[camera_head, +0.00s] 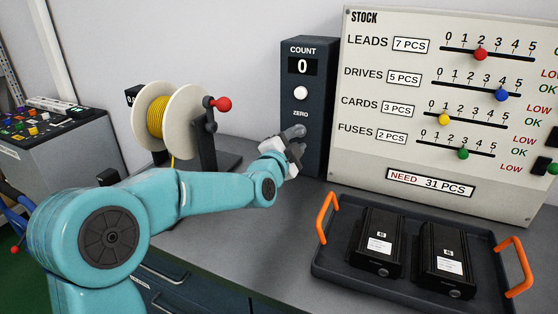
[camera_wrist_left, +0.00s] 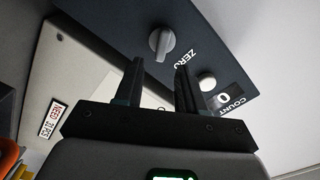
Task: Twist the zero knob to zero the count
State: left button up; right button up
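The dark count box (camera_head: 304,70) stands against the wall in the head view, its display (camera_head: 302,66) reading 0. A white round button (camera_head: 300,93) sits above the word ZERO. The grey zero knob (camera_wrist_left: 162,42) shows in the wrist view on the box's dark face, beside that word. My left gripper (camera_wrist_left: 160,64) is open and empty, its two dark fingers apart, with the knob just beyond the tips and roughly between them. In the head view my left gripper (camera_head: 293,150) is at the lower front of the box, partly covering the knob area. My right gripper is not in view.
A yellow wire spool (camera_head: 157,128) with a red-knobbed crank (camera_head: 220,104) stands left of the box. A STOCK board (camera_head: 440,110) with sliders stands right. A dark tray with orange handles (camera_head: 325,218) holds two black units (camera_head: 377,240). The grey bench is clear near the front left.

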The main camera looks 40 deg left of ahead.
pick_arm(q)
jog(key=v, duration=1.2)
jog(key=shift+s+b, duration=0.25)
jog(key=shift+b, duration=0.2)
jog(key=shift+d, duration=0.1)
